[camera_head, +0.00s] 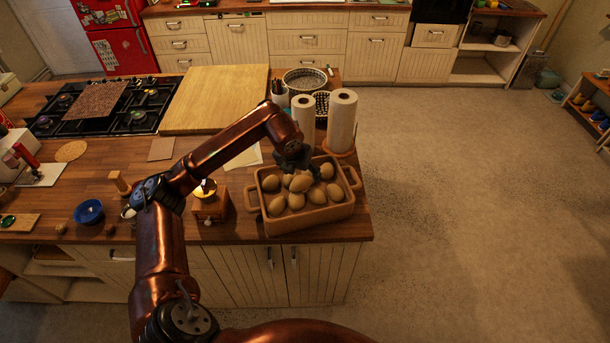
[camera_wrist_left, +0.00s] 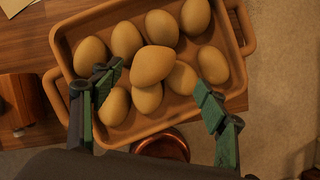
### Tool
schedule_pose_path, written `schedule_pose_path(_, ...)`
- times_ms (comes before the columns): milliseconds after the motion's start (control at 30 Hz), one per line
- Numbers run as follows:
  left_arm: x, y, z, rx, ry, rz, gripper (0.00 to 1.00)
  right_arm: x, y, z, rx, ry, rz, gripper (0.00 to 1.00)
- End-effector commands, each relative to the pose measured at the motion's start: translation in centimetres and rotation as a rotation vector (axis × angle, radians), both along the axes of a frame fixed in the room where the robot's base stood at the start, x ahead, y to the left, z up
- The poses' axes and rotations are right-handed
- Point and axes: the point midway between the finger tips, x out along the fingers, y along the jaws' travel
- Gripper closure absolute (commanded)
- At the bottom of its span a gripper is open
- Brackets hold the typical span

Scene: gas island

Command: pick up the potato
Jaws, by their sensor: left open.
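Several tan potatoes (camera_head: 297,200) lie heaped in a brown two-handled baking dish (camera_head: 316,222) at the right end of the wooden island. My left gripper (camera_head: 296,168) is above the dish, toward its far side. In the left wrist view, its green-padded fingers (camera_wrist_left: 157,84) are open and apart, with nothing held. One potato (camera_wrist_left: 153,66) rests on top of the others and shows between the fingertips. Whether a finger touches any potato cannot be told. My right gripper is not in view.
Two paper towel rolls (camera_head: 342,120) stand just behind the dish. A small wooden grinder (camera_head: 210,204) stands left of it. The island's right edge is close to the dish, with open floor (camera_head: 460,220) beyond. A large cutting board (camera_head: 215,98) lies farther back.

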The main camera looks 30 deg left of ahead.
Motion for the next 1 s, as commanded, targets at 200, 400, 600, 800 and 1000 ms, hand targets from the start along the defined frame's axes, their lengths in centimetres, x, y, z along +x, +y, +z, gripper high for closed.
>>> schedule_pose_path(200, 0.3, 1.1, -2.2, -0.001, 0.004, 0.016, 0.33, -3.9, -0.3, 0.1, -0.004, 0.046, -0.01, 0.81)
schedule_pose_path(400, 0.5, 1.7, -3.9, -0.001, 0.006, 0.022, 0.33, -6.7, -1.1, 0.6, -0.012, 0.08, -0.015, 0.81)
schedule_pose_path(600, 1.4, 1.9, -6.7, -0.003, 0.005, 0.019, 0.33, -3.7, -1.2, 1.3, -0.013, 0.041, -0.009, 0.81)
schedule_pose_path(800, 1.8, 1.9, -7.3, -0.001, 0.003, 0.017, 0.33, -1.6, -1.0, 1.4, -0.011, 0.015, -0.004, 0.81)
schedule_pose_path(1000, 1.8, 1.8, -7.3, -0.001, 0.003, 0.016, 0.41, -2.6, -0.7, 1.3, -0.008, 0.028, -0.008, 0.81)
